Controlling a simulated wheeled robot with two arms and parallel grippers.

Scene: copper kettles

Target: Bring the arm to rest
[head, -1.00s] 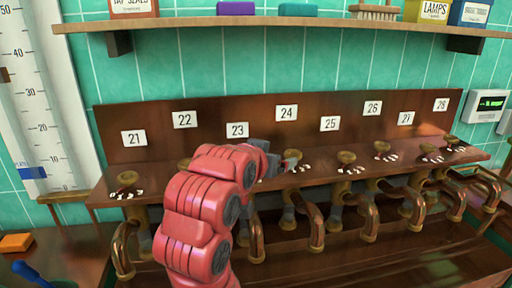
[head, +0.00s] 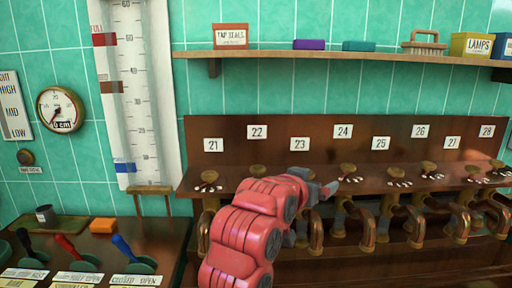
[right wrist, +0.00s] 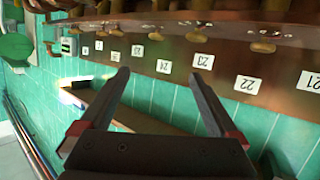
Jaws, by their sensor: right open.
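My right arm is red and rises from the bottom of the head view. Its dark gripper (head: 326,189) is in front of the tap bench (head: 290,150), below and between the labels 23 (head: 300,144) and 24 (head: 343,131). In the right wrist view the two dark fingers of the right gripper (right wrist: 160,75) stand wide apart with nothing between them. That view shows the bench upside down beyond the fingers. My left gripper is in neither view.
Several brass taps with curved copper pipes (head: 368,230) line the bench front. A shelf (head: 350,55) with boxes runs above. At the left are a tall level gauge (head: 140,90), a round dial (head: 60,109), and a side counter with coloured levers (head: 125,248) and an orange block (head: 103,225).

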